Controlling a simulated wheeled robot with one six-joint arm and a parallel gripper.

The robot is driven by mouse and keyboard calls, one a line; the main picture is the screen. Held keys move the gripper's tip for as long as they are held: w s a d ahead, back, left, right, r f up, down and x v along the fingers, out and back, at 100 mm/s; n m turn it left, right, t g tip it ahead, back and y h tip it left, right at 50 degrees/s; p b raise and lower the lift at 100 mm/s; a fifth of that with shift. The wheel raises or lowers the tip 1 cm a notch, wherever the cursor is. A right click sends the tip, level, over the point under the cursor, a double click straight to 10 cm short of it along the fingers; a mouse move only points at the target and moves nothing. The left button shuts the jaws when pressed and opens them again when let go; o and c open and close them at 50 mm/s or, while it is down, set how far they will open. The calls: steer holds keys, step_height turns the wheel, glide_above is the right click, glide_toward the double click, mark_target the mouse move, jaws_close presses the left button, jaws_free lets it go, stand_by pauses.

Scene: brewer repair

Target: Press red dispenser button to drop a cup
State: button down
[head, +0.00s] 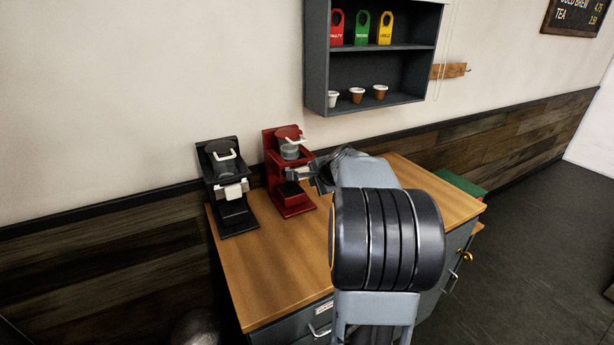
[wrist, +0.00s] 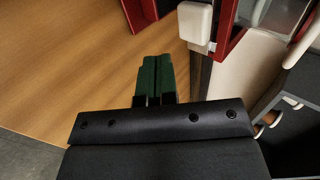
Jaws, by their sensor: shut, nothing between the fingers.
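A red machine (head: 283,197) with a grey round part and a raised white-handled lid stands on the wooden counter (head: 262,275). I cannot make out a separate red button on it. My gripper (wrist: 155,65) has its green fingers together and empty in the wrist view, over the counter top. In the head view the gripper end is at the right side of the red machine, partly hidden by my arm. In the wrist view red parts (wrist: 240,40) and a white block (wrist: 194,22) lie just beyond and right of the fingertips. Whether the fingers touch anything, I cannot tell.
A black machine (head: 231,205) stands left of the red one. A wall shelf (head: 318,60) above holds red, green and yellow tags and small cups (head: 357,95). The front left of the counter is clear. A green object (head: 460,184) is beyond its right end.

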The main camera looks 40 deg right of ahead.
mark_target(304, 179)
steer(key=shift+w+d+f+p, duration=0.1)
steer(key=shift+w+f+p, duration=0.2)
steer(key=shift+w, duration=0.65)
steer(key=shift+w+d+f+p, duration=0.2)
steer(key=shift+w+p, duration=0.1)
steer(key=shift+w, duration=0.6)
steer(key=shift+w+d+f+p, duration=0.1)
steer(key=shift+w+f+p, duration=0.2)
steer(key=shift+w, duration=0.65)
